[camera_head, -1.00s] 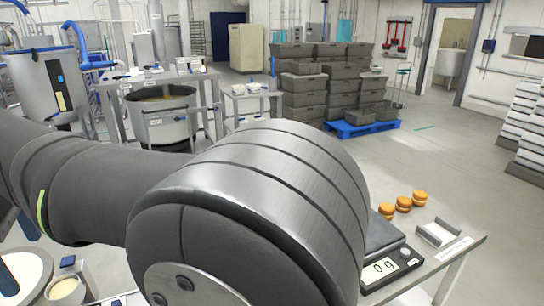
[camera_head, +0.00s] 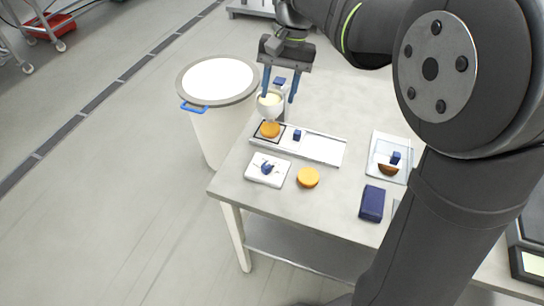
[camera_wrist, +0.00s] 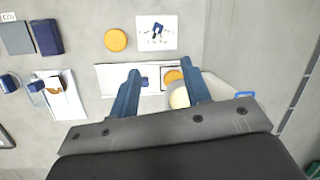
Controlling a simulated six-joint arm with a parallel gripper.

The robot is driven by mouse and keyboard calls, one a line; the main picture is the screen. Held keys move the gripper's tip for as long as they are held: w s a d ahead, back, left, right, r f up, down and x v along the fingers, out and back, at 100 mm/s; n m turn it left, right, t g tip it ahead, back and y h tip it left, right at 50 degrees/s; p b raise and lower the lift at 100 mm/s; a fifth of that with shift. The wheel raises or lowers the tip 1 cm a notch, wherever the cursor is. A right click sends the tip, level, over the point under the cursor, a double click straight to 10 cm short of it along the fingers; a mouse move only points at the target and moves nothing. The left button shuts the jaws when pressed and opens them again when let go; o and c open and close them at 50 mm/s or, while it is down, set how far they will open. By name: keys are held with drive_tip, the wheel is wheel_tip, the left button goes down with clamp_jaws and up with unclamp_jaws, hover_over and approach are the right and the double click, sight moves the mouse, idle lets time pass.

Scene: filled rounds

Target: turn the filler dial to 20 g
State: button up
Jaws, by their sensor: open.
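The filler dial is a blue knob (camera_head: 267,168) on a white plate (camera_head: 281,181) with small dark marks, lying near the table's front left corner. The knob also shows in the wrist view (camera_wrist: 157,31); I cannot read its setting. The filler's hopper (camera_head: 270,104) holds pale cream and stands behind the dial, over an orange round (camera_head: 270,130). My gripper (camera_head: 279,98) is open, pointing down at the hopper, away from the dial. In the wrist view its blue fingers (camera_wrist: 161,74) stand apart, with the hopper partly behind the right one.
A white rail with a blue block (camera_head: 297,135) lies beside the hopper. Another orange round (camera_head: 308,177) is right of the dial. A clear tray (camera_head: 379,176) and dark blue box (camera_head: 372,203) are farther right. A white-topped bin (camera_head: 218,78) stands left of the table (camera_head: 228,186).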

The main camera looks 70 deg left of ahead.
wheel_tip(320, 180, down, 5)
drive_tip(key=w+m+g, duration=0.2)
drive_tip(key=m, duration=0.6)
approach(266, 165)
drive_tip(key=x, duration=0.8)
drive_tip(key=shift+s+f, duration=0.15)
drive_tip(key=shift+f, duration=0.15)
drive_tip(key=shift+c, duration=0.2)
clamp_jaws()
